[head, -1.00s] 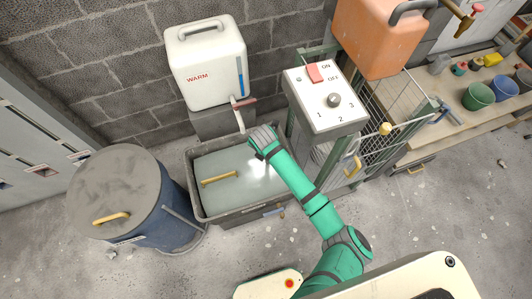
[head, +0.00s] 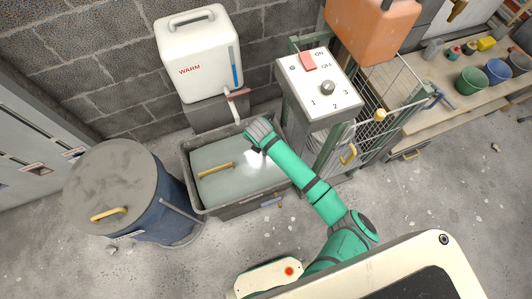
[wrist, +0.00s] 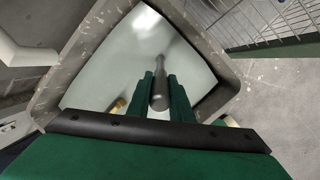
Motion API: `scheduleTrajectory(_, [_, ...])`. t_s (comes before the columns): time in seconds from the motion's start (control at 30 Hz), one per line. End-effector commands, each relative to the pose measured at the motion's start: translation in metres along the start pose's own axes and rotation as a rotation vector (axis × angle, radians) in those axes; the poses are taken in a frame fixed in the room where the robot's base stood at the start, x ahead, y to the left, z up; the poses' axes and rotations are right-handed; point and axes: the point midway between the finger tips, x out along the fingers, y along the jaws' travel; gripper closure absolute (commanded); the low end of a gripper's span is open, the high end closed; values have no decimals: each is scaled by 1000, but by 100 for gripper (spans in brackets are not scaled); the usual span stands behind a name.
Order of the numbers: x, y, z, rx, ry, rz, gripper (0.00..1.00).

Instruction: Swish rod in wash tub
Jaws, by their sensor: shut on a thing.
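The wash tub (head: 196,192) is a grey rectangular trough of pale, cloudy water, standing on the floor against the block wall. My gripper (wrist: 160,80) has its two green fingers shut on a dark grey rod (wrist: 160,98). In the wrist view the rod extends away over the water inside the tub walls. How deep its far end reaches is unclear. In the head view my arm reaches over the tub's right side; its wrist hides the fingers and rod. A yellow bar (head: 216,170) shows at the left of the tub.
A blue drum with a grey lid (head: 112,185) stands left of the tub. A white WARM tank (head: 197,55) with a spout is above it. A switch box (head: 318,85) and wire cage (head: 390,85) stand close on the right.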

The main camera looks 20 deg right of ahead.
Motion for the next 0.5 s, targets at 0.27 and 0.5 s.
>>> scheduleTrajectory(0.27, [5, 20, 14, 0, 0, 2, 100])
scheduleTrajectory(0.5, [1, 2, 2, 3, 0, 1, 100])
